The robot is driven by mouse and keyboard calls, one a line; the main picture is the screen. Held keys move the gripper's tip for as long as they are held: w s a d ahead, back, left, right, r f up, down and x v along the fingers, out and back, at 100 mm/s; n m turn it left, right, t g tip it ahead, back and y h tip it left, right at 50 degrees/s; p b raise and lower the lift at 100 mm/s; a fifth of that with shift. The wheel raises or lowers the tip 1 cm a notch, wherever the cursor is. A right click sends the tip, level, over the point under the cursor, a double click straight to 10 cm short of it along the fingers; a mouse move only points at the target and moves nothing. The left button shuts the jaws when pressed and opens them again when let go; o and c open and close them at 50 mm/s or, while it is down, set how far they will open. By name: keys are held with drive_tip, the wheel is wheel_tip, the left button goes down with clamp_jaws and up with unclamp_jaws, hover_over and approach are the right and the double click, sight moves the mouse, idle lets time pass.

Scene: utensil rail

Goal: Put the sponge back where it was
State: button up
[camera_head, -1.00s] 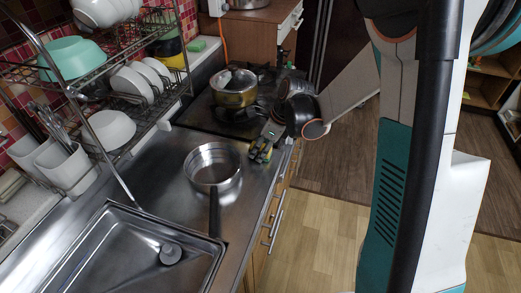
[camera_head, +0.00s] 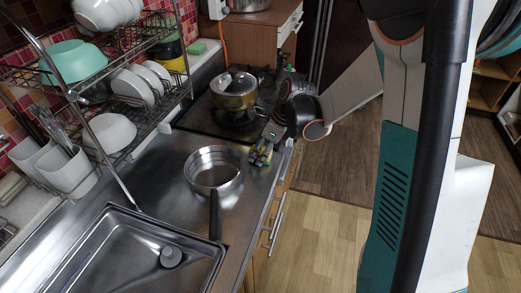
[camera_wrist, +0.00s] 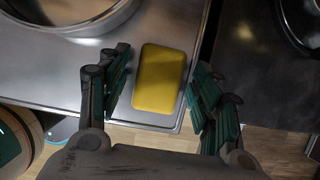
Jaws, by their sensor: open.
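A yellow sponge (camera_wrist: 160,78) lies flat on the steel counter near its front edge, seen in the wrist view. My gripper (camera_wrist: 161,88) is open, with one finger on each side of the sponge. A gap shows between the sponge and the left finger, and a narrower one on the right; I cannot tell how high the fingers are above the counter. In the head view my gripper (camera_head: 262,152) is at the counter's front edge, right of the steel pan, and largely hides the sponge.
A steel pan (camera_head: 213,169) stands left of my gripper, its handle toward the sink (camera_head: 135,260). A lidded pot (camera_head: 234,92) stands on the black stove behind. A dish rack (camera_head: 120,150) stands left. A small green block (camera_head: 196,47) lies at the back.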

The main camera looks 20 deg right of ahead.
drive_tip(key=p+v, duration=0.3)
drive_tip(key=v, duration=0.8)
drive_tip(key=shift+r+p, duration=0.2)
drive_tip(key=shift+p, duration=0.1)
drive_tip(key=s+a+r+n+t+h, duration=0.2)
drive_tip(key=s+r+n, duration=0.3)
drive_tip(key=s+n, duration=0.5)
drive_tip(key=s+a+r+n+t+h, duration=0.1)
drive_tip(key=s+r+n, duration=0.3)
drive_tip(key=s+n, duration=0.6)
drive_tip(key=n+t, duration=0.1)
drive_tip(key=n, duration=0.3)
drive_tip(key=shift+a+r+n+h, duration=0.35)
drive_tip(key=shift+n+h, duration=0.05)
